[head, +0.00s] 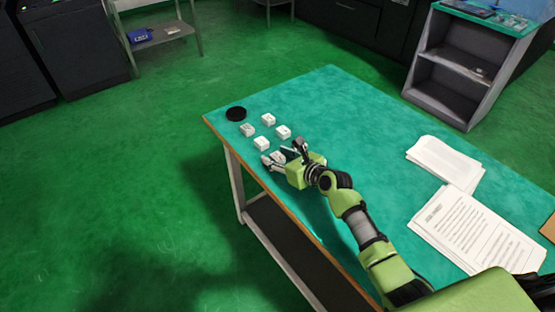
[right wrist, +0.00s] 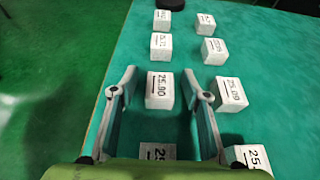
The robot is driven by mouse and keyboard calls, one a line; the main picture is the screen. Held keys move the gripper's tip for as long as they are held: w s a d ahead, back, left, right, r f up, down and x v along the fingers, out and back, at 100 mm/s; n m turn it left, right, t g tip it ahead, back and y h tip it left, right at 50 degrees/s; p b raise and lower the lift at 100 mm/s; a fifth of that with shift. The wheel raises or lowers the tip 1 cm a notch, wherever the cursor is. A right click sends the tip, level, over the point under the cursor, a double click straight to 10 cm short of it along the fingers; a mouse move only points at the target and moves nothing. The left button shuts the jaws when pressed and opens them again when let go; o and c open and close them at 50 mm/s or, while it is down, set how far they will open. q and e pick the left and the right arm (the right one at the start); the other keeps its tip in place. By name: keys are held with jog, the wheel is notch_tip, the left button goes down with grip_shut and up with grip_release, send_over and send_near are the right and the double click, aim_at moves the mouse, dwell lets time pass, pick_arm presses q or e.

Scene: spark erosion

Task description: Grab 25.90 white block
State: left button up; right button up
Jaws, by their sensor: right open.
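The white block marked 25.90 (right wrist: 159,91) stands on the green table top. In the right wrist view it lies between the two fingers of my right gripper (right wrist: 157,80), with a gap on each side. The gripper is open and holds nothing. In the head view my right gripper (head: 284,152) is low over the table's left part, and a white block (head: 278,156), seemingly the same one, partly shows between its fingers. My left gripper is not in view.
Other white blocks stand in two rows, among them one marked 25.09 (right wrist: 232,94) close outside the right finger. Another block (right wrist: 158,151) lies nearer the palm. A black disc (head: 236,114) is at the far corner. Paper stacks (head: 476,228) lie to the right.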

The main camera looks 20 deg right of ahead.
grip_shut()
jog(key=shift+r, duration=0.1)
